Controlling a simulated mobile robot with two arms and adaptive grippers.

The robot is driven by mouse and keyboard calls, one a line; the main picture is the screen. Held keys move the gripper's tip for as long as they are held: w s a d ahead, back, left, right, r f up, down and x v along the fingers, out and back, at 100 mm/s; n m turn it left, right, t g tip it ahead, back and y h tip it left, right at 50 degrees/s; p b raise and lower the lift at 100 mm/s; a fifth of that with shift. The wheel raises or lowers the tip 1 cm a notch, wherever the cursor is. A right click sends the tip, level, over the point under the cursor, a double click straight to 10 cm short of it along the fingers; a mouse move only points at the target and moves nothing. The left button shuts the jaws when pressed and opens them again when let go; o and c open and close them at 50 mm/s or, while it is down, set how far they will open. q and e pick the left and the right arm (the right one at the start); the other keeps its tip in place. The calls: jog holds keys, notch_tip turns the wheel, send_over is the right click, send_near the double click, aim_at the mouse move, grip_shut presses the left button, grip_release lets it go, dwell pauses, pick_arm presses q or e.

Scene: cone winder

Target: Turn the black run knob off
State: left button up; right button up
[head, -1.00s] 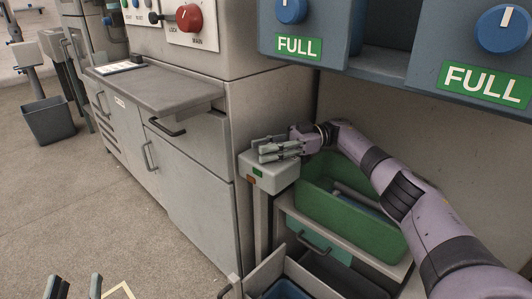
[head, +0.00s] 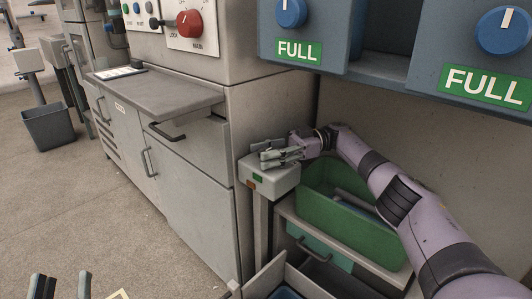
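A small black knob (head: 156,22) sticks out of the pale machine panel at the upper left, beside the large red main knob (head: 189,23). Its label is too small to read, so I cannot tell if it is the run knob. My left gripper (head: 63,286) shows only its two fingertips at the bottom left edge. They are apart with nothing between them, far below the panel. My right gripper (head: 278,155) is over the top of a grey post box, far from the black knob. Its fingers lie close together at this angle, and I cannot tell whether they are open.
A grey worktop (head: 160,98) juts out below the panel, above drawers and a cabinet door. A green bin (head: 345,222) sits under my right arm. Blue units with blue knobs and FULL labels (head: 298,52) overhang at the upper right.

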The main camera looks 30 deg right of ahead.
jog(key=shift+o, duration=0.5)
notch_tip(320, 180, up, 10)
dwell(0.3)
dwell(0.4)
